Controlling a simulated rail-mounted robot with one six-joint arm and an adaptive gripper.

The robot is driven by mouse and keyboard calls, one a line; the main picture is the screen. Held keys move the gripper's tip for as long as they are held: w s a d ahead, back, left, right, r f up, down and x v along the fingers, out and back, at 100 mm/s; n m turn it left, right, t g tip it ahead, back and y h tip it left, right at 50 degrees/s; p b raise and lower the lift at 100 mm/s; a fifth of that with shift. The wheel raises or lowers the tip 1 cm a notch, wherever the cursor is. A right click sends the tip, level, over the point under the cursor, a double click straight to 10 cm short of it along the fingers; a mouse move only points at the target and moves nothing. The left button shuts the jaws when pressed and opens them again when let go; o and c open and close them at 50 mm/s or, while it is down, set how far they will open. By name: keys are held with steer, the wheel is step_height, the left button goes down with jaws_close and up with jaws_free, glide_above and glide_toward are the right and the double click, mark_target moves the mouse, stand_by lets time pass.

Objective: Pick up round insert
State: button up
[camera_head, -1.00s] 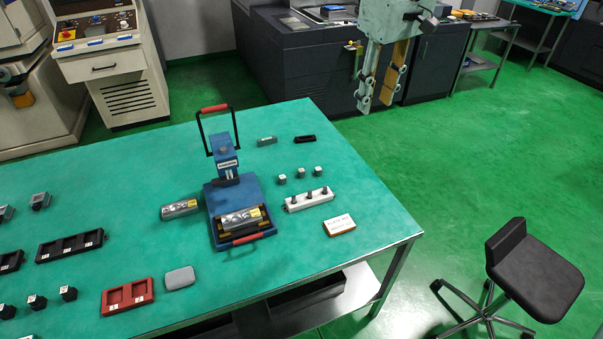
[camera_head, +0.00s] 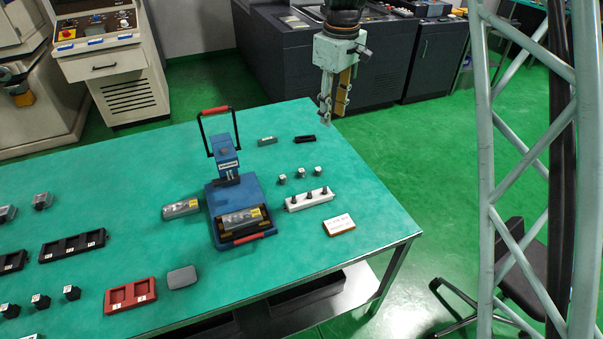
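Three small dark pieces with pale tops stand in a row right of the blue press: the left one (camera_head: 282,179), the middle one (camera_head: 301,173) and the right one (camera_head: 318,169). A white block (camera_head: 309,199) in front of them carries three dark upright pegs. These parts are too small to tell which is the round insert. My gripper (camera_head: 333,116) hangs fingers down above the table's far right edge, behind and above the small pieces. Its fingers are apart, seen at an angle, with nothing visible between them.
The blue press (camera_head: 238,190) with a raised red-gripped handle stands mid-table. A dark tray (camera_head: 304,139), a grey block (camera_head: 267,141) and a labelled box (camera_head: 339,225) lie nearby. A red tray (camera_head: 131,296) is at front left.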

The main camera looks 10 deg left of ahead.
steer(key=w+a+f+n, duration=0.1)
steer(key=w+a+f, duration=0.1)
steer(key=f, duration=0.3)
steer(key=w+a+f+n+p, duration=0.1)
steer(key=w+a+f, duration=0.1)
steer(key=a+f, duration=0.3)
steer(key=w+a+f+n, duration=0.1)
steer(key=w+a+f, duration=0.2)
steer(key=f, duration=0.4)
steer(key=shift+a+g, duration=0.3)
steer(key=shift+g, duration=0.1)
steer(key=shift+f, duration=0.15)
glide_above(301, 170)
steer(key=shift+s+d+f, duration=0.1)
steer(key=shift+f, duration=2.05)
steer(key=shift+s+d+f, duration=0.1)
steer(key=shift+f, duration=2)
steer(key=shift+w+a+f+b, duration=0.1)
steer(key=shift+f+b, duration=0.1)
steer(key=shift+f, duration=1.1)
steer(key=shift+w+f+b, duration=0.1)
steer(key=shift+f+b, duration=0.05)
steer(key=shift+f, duration=1.15)
steer(key=shift+c, duration=0.3)
steer(key=c, duration=1)
steer(key=shift+o, duration=0.2)
